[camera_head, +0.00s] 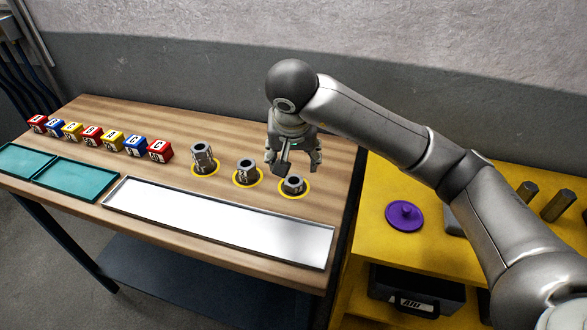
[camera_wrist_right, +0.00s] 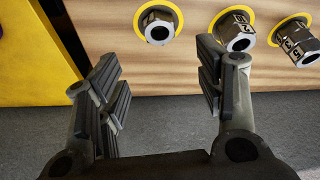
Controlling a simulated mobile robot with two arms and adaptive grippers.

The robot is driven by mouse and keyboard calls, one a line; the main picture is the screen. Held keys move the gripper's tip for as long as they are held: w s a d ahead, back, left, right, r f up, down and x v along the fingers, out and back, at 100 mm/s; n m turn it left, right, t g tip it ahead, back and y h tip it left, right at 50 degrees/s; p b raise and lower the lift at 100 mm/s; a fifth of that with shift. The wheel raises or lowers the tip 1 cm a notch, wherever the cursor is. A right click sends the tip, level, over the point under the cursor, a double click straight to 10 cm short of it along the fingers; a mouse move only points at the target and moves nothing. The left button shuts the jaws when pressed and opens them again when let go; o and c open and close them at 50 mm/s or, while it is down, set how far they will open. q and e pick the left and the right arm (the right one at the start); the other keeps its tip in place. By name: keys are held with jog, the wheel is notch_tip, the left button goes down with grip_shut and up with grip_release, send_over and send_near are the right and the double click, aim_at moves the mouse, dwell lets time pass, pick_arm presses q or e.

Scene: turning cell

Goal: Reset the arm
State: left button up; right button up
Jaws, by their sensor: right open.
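My right gripper (camera_head: 296,164) is above the right end of the wooden table, just behind and above the rightmost metal part (camera_head: 293,186). In the right wrist view the right gripper (camera_wrist_right: 165,85) has its fingers wide apart with nothing between them. The rightmost metal part shows past the fingers in that view (camera_wrist_right: 158,28), standing in a yellow ring. A middle metal part (camera_head: 245,171) and a left, taller one (camera_head: 203,158) stand in their own yellow rings. My left gripper is in neither view.
Red, blue and yellow lettered blocks (camera_head: 92,135) line the table's left side. Teal trays (camera_head: 75,180) and a long white tray (camera_head: 220,222) lie along the front. A yellow bench (camera_head: 375,215) with a purple knobbed disc (camera_head: 404,215) and dark cylinders (camera_head: 558,204) stands right.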

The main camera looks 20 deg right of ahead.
jog(key=shift+v, duration=1)
